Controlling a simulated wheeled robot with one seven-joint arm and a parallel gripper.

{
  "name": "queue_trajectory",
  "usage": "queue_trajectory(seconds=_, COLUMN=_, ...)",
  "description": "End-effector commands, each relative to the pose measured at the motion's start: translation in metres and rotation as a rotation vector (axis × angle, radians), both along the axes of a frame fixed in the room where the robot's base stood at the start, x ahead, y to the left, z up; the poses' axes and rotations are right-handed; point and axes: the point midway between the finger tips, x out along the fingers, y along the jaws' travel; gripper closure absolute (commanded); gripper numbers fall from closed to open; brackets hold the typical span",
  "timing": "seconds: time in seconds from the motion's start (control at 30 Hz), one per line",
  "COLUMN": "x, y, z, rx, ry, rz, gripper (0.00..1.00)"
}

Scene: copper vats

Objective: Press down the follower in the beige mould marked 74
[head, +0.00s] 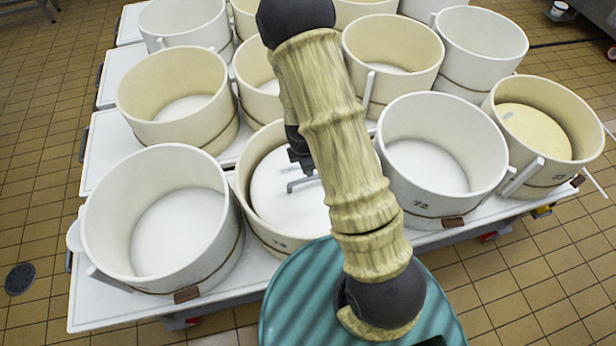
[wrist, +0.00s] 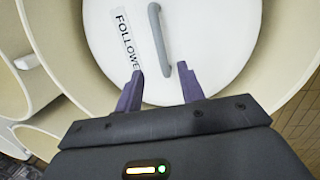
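The beige mould (head: 252,215) stands in the front row, partly hidden behind my arm; its number is mostly unreadable, seeming to start with 7. Inside lies a white round follower (head: 280,200) with a grey bar handle (head: 302,183). In the wrist view, the follower (wrist: 205,35) carries a "FOLLOWER" label, and its handle (wrist: 158,38) runs up from between my fingertips. My gripper (wrist: 160,70) is open, its purple fingers either side of the handle's near end. Whether they touch the follower I cannot tell.
A beige mould (head: 585,100) at far right holds a yellowish disc (head: 535,130). More moulds crowd the white table (head: 100,310) behind.

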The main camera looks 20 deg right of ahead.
Motion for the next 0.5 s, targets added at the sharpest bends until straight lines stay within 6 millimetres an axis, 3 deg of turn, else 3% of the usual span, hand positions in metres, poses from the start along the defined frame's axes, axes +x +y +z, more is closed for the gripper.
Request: queue_trajectory(seconds=0.5, x=0.01, y=-0.007, z=-0.072, rx=0.001, ry=0.002, rz=-0.001, gripper=0.61)
